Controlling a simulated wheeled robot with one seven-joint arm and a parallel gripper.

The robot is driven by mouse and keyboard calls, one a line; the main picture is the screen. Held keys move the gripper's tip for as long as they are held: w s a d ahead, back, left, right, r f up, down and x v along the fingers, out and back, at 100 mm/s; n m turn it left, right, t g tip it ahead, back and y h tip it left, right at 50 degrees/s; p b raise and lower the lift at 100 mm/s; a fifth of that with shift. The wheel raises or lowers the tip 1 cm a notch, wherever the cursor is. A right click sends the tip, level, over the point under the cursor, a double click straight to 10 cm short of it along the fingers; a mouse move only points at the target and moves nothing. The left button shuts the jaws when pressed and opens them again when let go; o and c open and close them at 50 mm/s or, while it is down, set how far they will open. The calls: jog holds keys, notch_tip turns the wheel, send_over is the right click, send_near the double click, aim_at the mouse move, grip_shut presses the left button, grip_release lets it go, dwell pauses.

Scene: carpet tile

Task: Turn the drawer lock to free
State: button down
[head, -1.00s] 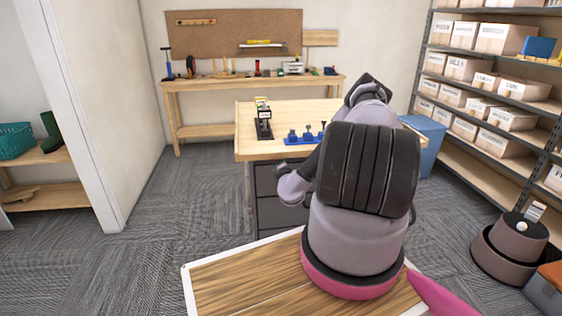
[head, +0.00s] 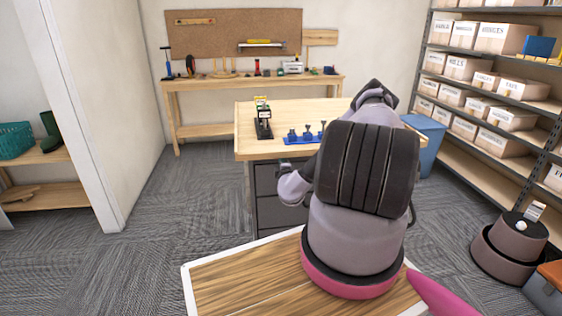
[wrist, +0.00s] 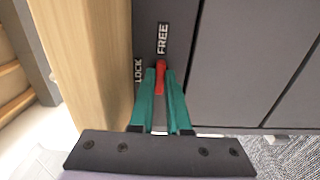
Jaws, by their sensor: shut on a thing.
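The red lock lever (wrist: 160,78) shows in the wrist view on the dark drawer front (wrist: 235,50), beside the light wood of the bench. My gripper (wrist: 162,80) has its teal fingers on either side of the lever and is shut on it. The FREE label (wrist: 163,38) is just above the lever in the picture, roughly in line with it. The LOCK label (wrist: 138,70) is to its left, partly behind a finger. In the head view the lever is hidden, and the dark drawers (head: 268,180) show under the workbench top (head: 300,115).
A black-based tool (head: 264,125) and a blue holder (head: 302,138) stand on the bench. A blue bin (head: 425,140) is to its right, with shelves of boxes (head: 500,75) beyond. A back bench (head: 250,83) holds tools. Carpet is clear left of the drawers.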

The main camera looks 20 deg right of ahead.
jog(key=shift+s+f, duration=0.1)
jog(key=c, duration=0.9)
grip_release()
jog(key=v, duration=1)
jog(key=shift+s, duration=0.4)
jog(key=shift+a, duration=0.15)
